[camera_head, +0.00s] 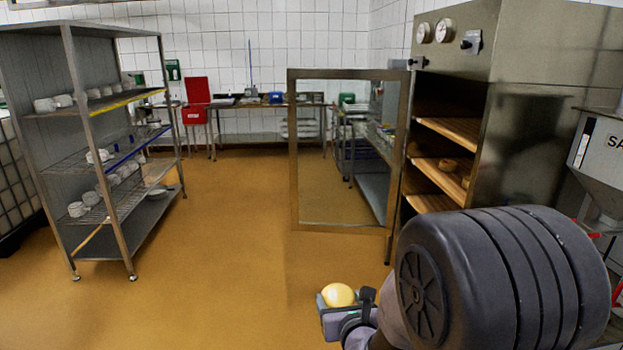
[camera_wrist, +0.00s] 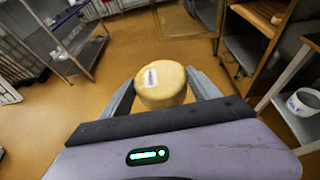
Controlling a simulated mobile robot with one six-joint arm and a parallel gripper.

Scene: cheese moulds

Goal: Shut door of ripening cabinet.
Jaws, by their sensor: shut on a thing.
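The ripening cabinet (camera_head: 515,120) is a tall steel cabinet with wooden shelves at the right of the head view. Its door (camera_head: 293,160), a metal frame around a clear pane, stands wide open to the left of the cabinet's opening. My gripper (camera_wrist: 163,84) is shut on a yellow cheese (camera_wrist: 170,92) with a white label on top. The cheese (camera_head: 338,294) also shows in the head view, low in front of the door and apart from it. My arm hides the lower right part of the cabinet.
A steel rack (camera_head: 122,205) with white moulds stands at the left. A table with a white bucket (camera_wrist: 304,103) is at the right in the wrist view. The floor (camera_head: 220,260) between rack and door is clear.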

